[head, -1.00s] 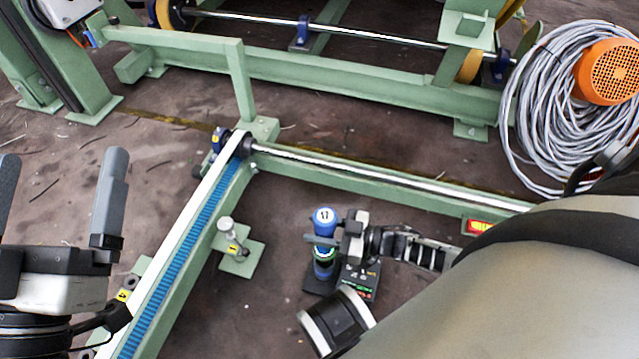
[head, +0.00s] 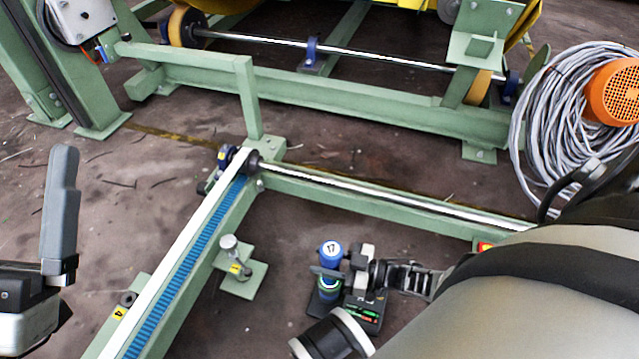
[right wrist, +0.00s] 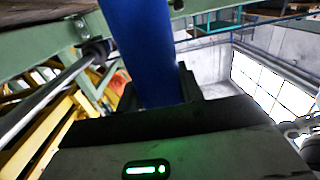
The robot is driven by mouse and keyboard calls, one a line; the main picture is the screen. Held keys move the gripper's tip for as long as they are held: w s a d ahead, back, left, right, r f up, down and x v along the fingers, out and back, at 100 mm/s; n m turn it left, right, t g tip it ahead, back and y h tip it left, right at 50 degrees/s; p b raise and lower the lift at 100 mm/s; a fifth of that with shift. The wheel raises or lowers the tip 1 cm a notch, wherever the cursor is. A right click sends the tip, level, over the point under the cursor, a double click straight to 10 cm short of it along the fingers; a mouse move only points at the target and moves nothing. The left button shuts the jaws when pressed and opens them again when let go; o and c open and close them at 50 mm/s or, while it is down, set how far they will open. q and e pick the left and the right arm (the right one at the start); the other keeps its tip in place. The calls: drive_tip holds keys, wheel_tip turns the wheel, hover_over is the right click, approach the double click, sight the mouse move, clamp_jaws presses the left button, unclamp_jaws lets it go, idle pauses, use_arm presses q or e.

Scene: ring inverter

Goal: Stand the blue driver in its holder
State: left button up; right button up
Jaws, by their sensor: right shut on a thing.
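The blue driver (head: 331,249), with a white "17" disc on its top end, stands about upright at the lower middle of the head view. Its blue body also fills the upper middle of the right wrist view (right wrist: 145,50). My right gripper (head: 331,270) is shut on the driver. The dark holder base (head: 367,318), with small green and red marks, is directly below and beside it. The driver's lower end is hidden, so I cannot tell whether it is seated. My left gripper (head: 60,205) is open and empty at the left edge, with one finger in view.
A green frame with a blue toothed strip (head: 190,265) runs left of the driver, and a shiny shaft (head: 390,190) lies behind it. A small post on a green plate (head: 238,275) stands between strip and driver. Coiled grey cable (head: 550,120) and an orange motor (head: 612,92) are at right.

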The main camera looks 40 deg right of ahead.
drive_tip(key=shift+w+r, duration=0.1)
drive_tip(key=o, duration=1.2)
drive_tip(key=v, duration=1.6)
